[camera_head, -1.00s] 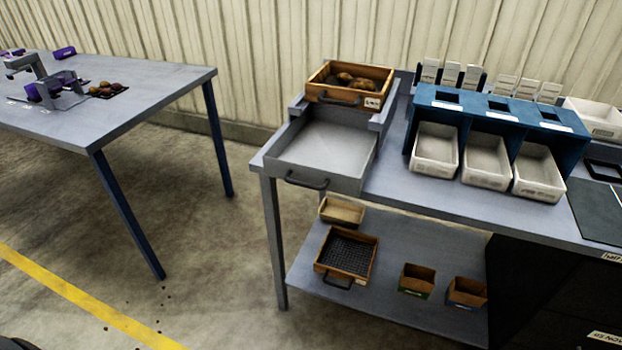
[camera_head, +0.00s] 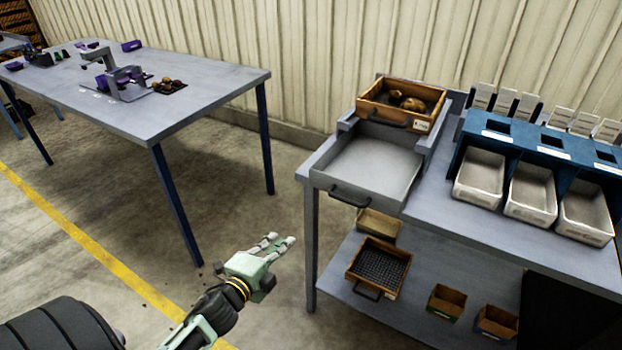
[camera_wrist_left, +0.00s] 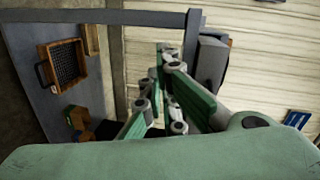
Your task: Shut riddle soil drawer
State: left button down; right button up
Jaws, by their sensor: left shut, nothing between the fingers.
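The riddle soil drawer (camera_head: 374,166) is a grey metal tray pulled out toward the front under the wooden riddle box (camera_head: 382,103). It is empty, and its dark handle (camera_head: 350,196) is on the front face. My left gripper (camera_head: 284,241) is shut and empty. It is in front of the bench's left end, to the left of the drawer handle and lower in the picture, apart from it. In the left wrist view the green fingers (camera_wrist_left: 168,88) show close together, and a grey body, perhaps the drawer, is partly hidden behind them. My right gripper is not in view.
The bench's lower shelf (camera_head: 400,310) holds a mesh-bottomed wooden sieve (camera_head: 379,267) and small boxes. A blue rack (camera_head: 540,150) with white bins (camera_head: 480,178) stands right of the drawer. Another table (camera_head: 180,110) stands at left. Floor between the tables is clear.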

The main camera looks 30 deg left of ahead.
pick_arm(q)
notch_tip(320, 180, up, 10)
jog(key=w+f+m+t, duration=0.1)
jog(key=m+t, duration=0.1)
jog(key=m, duration=0.1)
jog(key=p, duration=0.3)
send_near(316, 178)
jog(key=shift+h, duration=0.4)
jog(key=w, duration=0.5)
jog(key=shift+w+a+r, duration=0.15)
jog(key=shift+r, duration=0.05)
jog(key=shift+w+f, duration=0.1)
jog(key=shift+w, duration=0.8)
